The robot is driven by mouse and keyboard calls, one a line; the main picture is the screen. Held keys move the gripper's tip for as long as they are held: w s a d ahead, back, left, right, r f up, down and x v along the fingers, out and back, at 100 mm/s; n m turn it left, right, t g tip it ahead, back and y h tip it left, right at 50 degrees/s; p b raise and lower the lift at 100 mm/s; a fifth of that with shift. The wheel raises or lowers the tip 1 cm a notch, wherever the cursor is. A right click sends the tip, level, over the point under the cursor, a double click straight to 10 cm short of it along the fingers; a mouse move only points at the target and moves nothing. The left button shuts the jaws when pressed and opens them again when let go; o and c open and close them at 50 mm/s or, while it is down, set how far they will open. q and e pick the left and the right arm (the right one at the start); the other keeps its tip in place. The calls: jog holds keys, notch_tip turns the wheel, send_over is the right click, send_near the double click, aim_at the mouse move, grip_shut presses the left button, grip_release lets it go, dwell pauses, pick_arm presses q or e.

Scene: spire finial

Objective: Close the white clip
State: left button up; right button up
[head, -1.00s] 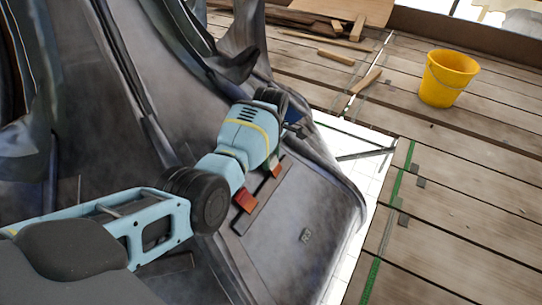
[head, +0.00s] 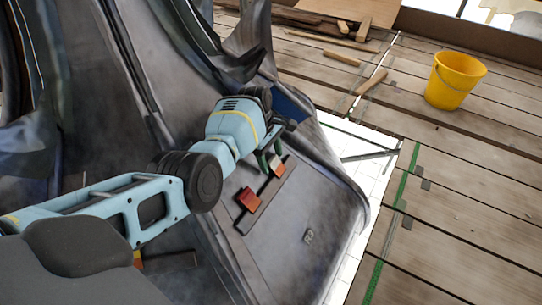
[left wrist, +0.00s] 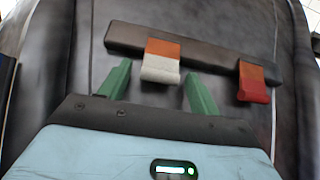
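The white clip (left wrist: 161,62) has an orange base and a white flap and sits on a dark bar (left wrist: 205,52). Its flap stands out toward my left gripper (left wrist: 157,78). Its two green fingers are open, one on either side just short of the flap, with nothing between them. In the head view the left gripper (head: 268,160) is low over the grey metal sheet beside the white clip (head: 281,163), which is partly hidden by it. A red clip (left wrist: 252,82) is on the same bar, to the right; it also shows in the head view (head: 248,200). My right gripper is out of view.
The clips' bar lies on a large curved grey metal sheet (head: 310,205) with tall folds at the back. Beyond its edge is a plank floor (head: 460,190) with a yellow bucket (head: 455,80) and loose wooden pieces (head: 370,82).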

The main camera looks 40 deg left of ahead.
pick_arm(q)
jog(key=shift+a+r, duration=0.1)
jog(key=shift+r, duration=0.35)
jog(key=p+v, duration=0.3)
jog(key=v, duration=0.3)
jog(key=shift+r, duration=0.15)
jog(key=shift+a+r+p, duration=0.15)
jog(key=shift+r+p, duration=0.15)
jog(key=shift+p, duration=0.05)
